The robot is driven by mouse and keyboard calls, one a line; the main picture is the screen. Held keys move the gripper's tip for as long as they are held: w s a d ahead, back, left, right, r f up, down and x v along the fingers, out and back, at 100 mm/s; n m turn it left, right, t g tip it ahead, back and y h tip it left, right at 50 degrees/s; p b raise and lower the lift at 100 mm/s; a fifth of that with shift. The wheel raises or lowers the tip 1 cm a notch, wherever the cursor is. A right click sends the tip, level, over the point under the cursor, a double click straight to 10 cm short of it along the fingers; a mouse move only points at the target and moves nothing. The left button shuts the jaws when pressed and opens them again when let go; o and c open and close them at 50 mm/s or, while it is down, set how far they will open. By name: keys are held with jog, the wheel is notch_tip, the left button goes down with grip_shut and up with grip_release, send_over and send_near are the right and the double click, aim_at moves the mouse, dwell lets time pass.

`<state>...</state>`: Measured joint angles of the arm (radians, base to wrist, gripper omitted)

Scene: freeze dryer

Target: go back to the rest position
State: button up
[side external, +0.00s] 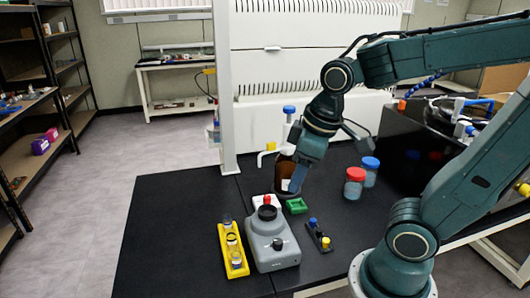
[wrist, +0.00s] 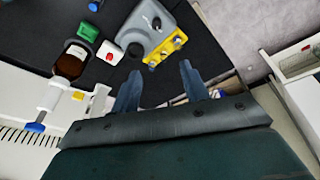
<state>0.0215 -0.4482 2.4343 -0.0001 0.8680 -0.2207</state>
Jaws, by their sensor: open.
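My gripper (side external: 293,183) hangs over the black bench, beside the brown bottle and behind the grey device in the side view. In the wrist view its two blue fingers stand apart with nothing between them, so my gripper (wrist: 158,85) is open and empty. In the side view the arm partly hides the brown bottle (side external: 283,168). The bottle also shows at the left of the wrist view (wrist: 70,62).
On the black bench (side external: 165,235) are a grey device (side external: 277,256), a yellow vial rack (side external: 235,268), a white block with a red top (side external: 267,202), a green holder (side external: 297,206), a small dark rack (side external: 318,237) and a red-lidded jar (side external: 353,189). The bench's left part is clear.

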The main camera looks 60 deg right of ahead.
jog(key=shift+s+a+r+m+t, duration=0.15)
jog(key=shift+s+r+m+t, duration=0.45)
jog(key=shift+s+r, duration=0.4)
jog(key=shift+s+a+r+m+t, duration=0.1)
jog(key=shift+s+r+m+t, duration=0.5)
jog(key=shift+s, duration=0.55)
